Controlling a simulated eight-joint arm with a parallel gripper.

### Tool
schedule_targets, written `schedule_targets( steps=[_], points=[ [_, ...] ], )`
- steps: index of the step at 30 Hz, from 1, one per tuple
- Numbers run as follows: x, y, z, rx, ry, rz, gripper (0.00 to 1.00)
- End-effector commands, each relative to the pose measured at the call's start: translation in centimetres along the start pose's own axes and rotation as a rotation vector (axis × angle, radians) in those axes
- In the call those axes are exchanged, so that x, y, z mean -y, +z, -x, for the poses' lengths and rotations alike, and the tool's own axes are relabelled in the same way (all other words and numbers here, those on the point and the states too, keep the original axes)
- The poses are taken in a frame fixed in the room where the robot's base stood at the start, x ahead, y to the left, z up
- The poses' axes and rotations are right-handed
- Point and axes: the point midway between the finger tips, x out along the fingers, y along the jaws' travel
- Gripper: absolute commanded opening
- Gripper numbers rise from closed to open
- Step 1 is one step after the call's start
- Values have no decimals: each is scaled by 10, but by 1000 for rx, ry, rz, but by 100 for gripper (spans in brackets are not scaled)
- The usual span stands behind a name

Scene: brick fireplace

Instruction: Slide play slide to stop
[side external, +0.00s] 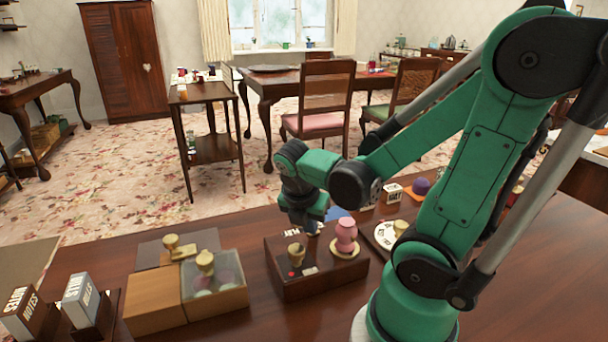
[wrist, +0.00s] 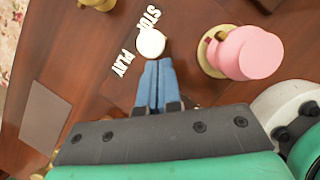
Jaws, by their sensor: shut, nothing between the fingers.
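The wooden control box (side external: 310,284) sits on the table below my gripper (side external: 308,222). In the wrist view, white STOP letters (wrist: 149,16) and PLAY letters (wrist: 123,64) stand on the dark wood. A round cream knob (wrist: 151,43) lies beside the letters, nearer STOP. The blue fingers of my gripper (wrist: 157,66) are shut and empty, their tips just below this knob in the picture. Whether they touch it is unclear. A pink knob (wrist: 252,52) stands to the right; it also shows in the side view (side external: 346,238).
A brass cup-shaped knob (side external: 296,252) and a red button are on the box's near side. A wooden case with a clear-sided section (side external: 215,289) stands left. A white dial (side external: 386,235) lies right. Bare table shows in front.

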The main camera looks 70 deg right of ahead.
Motion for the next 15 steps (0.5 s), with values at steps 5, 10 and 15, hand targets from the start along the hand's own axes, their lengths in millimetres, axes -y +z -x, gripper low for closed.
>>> schedule_targets(
  steps=[5, 10, 15],
  points=[
    [0, 0, 0, 1, 0, 0, 0],
    [-1, 0, 6, 1, 1, 1, 0],
    [0, 0, 22, 1, 2, 3, 0]
  ],
)
